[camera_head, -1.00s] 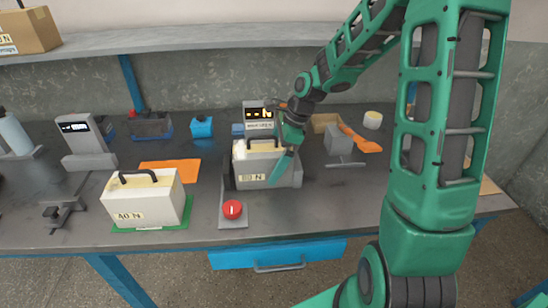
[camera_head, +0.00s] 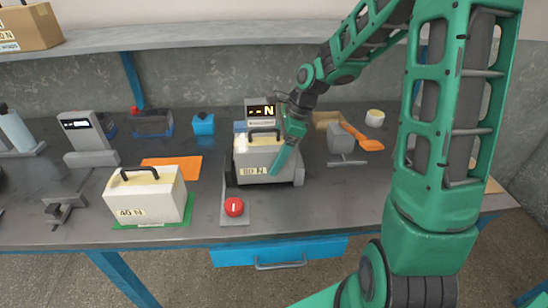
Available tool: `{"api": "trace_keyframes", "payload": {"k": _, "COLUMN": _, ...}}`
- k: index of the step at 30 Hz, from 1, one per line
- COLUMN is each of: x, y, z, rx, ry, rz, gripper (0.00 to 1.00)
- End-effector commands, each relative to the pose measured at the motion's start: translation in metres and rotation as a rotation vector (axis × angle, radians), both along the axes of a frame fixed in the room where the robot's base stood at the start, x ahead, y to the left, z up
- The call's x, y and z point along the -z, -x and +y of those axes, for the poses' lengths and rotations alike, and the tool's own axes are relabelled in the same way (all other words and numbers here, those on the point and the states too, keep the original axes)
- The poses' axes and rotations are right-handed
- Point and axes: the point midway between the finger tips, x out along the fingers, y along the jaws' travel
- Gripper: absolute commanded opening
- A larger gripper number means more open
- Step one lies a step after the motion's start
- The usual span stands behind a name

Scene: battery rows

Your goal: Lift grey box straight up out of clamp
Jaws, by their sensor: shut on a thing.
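The grey box (camera_head: 256,158) has a dark handle on top and a label reading about "80 N"; the first digit is hard to read. It stands upright in the clamp (camera_head: 299,175) at the middle of the bench, its lower part between the clamp's dark sides. My gripper (camera_head: 278,163) comes down from the upper right and is shut on the box. One green finger slants across the box's right front; the other finger is hidden. The box's underside is hidden, so I cannot tell how far it is clear of the clamp.
A red button (camera_head: 234,207) sits on a plate in front of the clamp. A display unit (camera_head: 262,112) stands close behind. A pale "40 N" box (camera_head: 145,203) on a green mat is to the left. An orange mat (camera_head: 171,168) lies behind it. A shelf (camera_head: 190,42) runs above the back.

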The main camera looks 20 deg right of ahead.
Motion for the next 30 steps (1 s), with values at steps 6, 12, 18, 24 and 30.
{"api": "trace_keyframes", "payload": {"k": 6, "x": -0.011, "y": -0.001, "z": -0.001, "rx": 0.000, "ry": 0.002, "rz": -0.006, "gripper": 0.15}}
{"api": "trace_keyframes", "payload": {"k": 12, "x": -0.019, "y": -0.001, "z": -0.001, "rx": 0.002, "ry": 0.001, "rz": -0.004, "gripper": 0.15}}
{"api": "trace_keyframes", "payload": {"k": 18, "x": -0.028, "y": -0.001, "z": -0.001, "rx": 0.000, "ry": 0.002, "rz": -0.006, "gripper": 0.15}}
{"api": "trace_keyframes", "payload": {"k": 24, "x": -0.037, "y": -0.001, "z": -0.001, "rx": 0.000, "ry": 0.002, "rz": -0.006, "gripper": 0.15}}
{"api": "trace_keyframes", "payload": {"k": 30, "x": -0.045, "y": -0.001, "z": -0.001, "rx": 0.001, "ry": 0.002, "rz": -0.005, "gripper": 0.15}}
